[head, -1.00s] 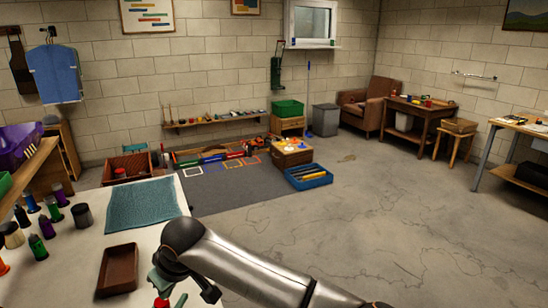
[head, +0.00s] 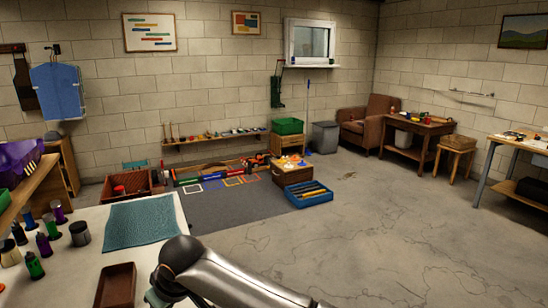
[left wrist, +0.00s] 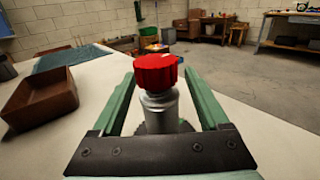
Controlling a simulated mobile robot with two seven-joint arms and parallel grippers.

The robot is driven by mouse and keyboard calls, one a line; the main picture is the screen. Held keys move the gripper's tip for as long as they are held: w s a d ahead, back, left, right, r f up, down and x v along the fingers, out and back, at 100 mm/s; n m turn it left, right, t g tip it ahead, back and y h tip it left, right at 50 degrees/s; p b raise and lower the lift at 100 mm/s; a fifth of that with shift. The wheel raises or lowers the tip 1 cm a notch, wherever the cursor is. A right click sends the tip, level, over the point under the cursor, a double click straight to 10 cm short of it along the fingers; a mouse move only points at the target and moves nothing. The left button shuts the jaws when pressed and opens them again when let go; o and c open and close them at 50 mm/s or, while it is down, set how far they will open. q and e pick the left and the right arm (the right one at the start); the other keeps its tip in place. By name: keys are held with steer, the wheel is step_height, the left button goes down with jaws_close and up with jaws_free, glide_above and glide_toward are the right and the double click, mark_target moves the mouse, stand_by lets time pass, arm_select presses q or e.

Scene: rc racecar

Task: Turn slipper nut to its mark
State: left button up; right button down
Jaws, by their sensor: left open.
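A red ridged knob (left wrist: 156,71), which I take to be the slipper nut, sits on top of an upright grey metal cylinder (left wrist: 160,108) in the left wrist view. A small white mark shows at the knob's right edge. My left gripper (left wrist: 158,82) is open, with one green finger on each side of the cylinder and knob. Gaps show between the fingers and the cylinder. The cylinder's base is partly hidden behind the gripper body. In the head view, my left arm reaches the bottom edge, where the knob is not visible. My right gripper is not in view.
A brown tray (head: 116,286) lies left of the gripper on the white table (head: 80,262). A teal cloth (head: 140,222) lies behind it. Several bottles (head: 44,244) and a dark cup (head: 79,233) stand at the left. Floor (head: 370,235) to the right is clear.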

arm_select(q)
steer(key=v, duration=1.2)
steer(key=shift+s, duration=0.1)
